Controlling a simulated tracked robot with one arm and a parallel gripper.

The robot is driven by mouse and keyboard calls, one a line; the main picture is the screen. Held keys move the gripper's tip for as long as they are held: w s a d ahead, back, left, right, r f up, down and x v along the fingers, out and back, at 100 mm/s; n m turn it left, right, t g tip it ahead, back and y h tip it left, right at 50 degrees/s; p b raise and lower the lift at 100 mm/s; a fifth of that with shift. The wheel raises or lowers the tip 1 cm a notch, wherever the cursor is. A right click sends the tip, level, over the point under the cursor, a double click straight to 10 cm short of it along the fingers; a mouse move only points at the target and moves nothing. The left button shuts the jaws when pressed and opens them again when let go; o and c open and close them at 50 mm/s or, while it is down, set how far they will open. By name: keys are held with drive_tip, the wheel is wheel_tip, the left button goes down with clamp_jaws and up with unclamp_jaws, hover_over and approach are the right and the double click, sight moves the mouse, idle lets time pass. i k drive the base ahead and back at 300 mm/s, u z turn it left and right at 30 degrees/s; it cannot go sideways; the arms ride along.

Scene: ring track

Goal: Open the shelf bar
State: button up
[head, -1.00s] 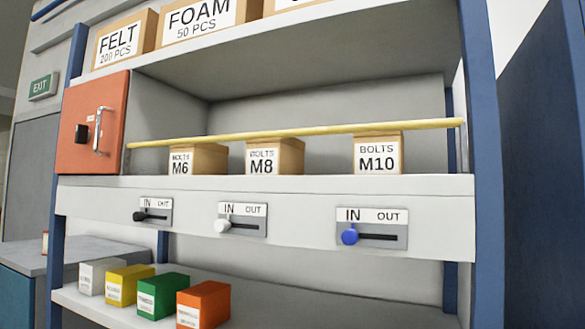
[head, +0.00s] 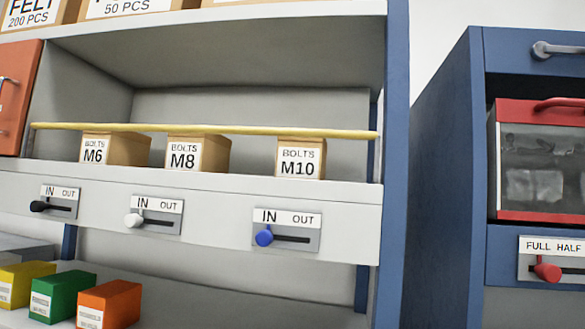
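The yellow shelf bar (head: 230,131) runs level across the front of the middle shelf (head: 200,190), in front of the bolt boxes. Its left end is by an orange-red box (head: 18,100) and its right end by the blue upright (head: 395,160). Behind it stand boxes marked M6 (head: 95,152), M8 (head: 184,158) and M10 (head: 298,162). Below are three IN/OUT sliders with a black knob (head: 38,206), a white knob (head: 134,220) and a blue knob (head: 264,237). Each knob is at the IN end. My gripper is not in view.
A blue cabinet (head: 440,180) stands to the right, with a red-framed window door (head: 540,160) and a red FULL/HALF slider knob (head: 547,270). Yellow, green (head: 60,297) and orange (head: 110,304) boxes sit on the lower shelf. Labelled cartons (head: 130,8) stand on top.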

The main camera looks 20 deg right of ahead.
sight(244, 130)
drive_tip(key=k, duration=1.2)
drive_tip(key=u, duration=0.3)
drive_tip(key=i, duration=1.9)
drive_tip(key=z, duration=0.7)
